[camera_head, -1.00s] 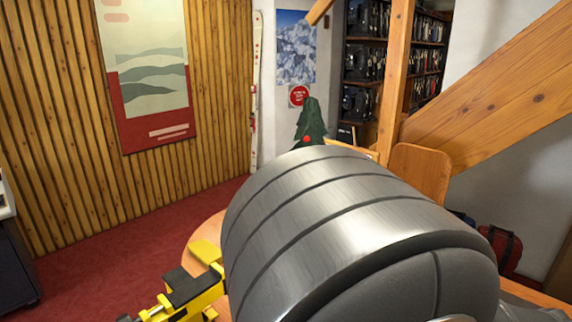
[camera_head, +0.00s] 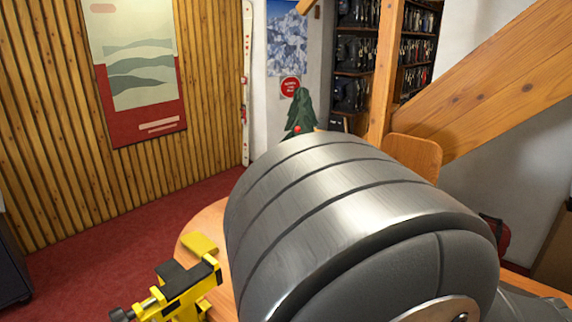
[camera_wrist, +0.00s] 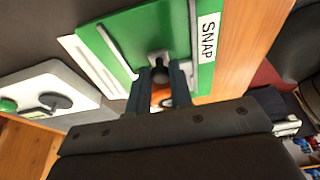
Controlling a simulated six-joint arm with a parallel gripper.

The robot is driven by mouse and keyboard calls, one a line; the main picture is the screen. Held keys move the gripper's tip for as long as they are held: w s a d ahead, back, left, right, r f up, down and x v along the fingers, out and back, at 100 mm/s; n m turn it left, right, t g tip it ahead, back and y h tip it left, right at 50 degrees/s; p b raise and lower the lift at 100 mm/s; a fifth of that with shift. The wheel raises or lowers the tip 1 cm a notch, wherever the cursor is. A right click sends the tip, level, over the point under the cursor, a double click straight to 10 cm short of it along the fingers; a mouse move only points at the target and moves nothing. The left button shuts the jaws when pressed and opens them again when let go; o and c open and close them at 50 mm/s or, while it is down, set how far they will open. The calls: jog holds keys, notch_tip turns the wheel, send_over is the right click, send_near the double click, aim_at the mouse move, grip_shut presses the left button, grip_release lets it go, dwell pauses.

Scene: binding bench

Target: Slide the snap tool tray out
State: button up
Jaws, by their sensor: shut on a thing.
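The snap tool tray (camera_wrist: 128,42) is a green panel with a white "SNAP" label (camera_wrist: 208,38), seen in the wrist view. A small dark knob (camera_wrist: 158,74) stands on a grey mount at the tray's front. My gripper (camera_wrist: 161,78) has its two dark fingers on either side of the knob, shut on it. Part of the knob is hidden between the fingers. How far the tray is out cannot be told. In the head view my arm covers the middle, and neither tray nor gripper shows there.
A yellow and black clamp (camera_head: 180,287) stands on the round wooden table (camera_head: 205,228), left of my arm. A white unit with a dark dial (camera_wrist: 54,101) lies left of the tray in the wrist view. A wooden chair back (camera_head: 417,156) stands behind.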

jog(key=shift+s+d, duration=2.1)
jog(key=shift+d, duration=0.05)
jog(key=o, duration=0.4)
jog(key=shift+o, duration=0.2)
notch_tip(320, 180, up, 10)
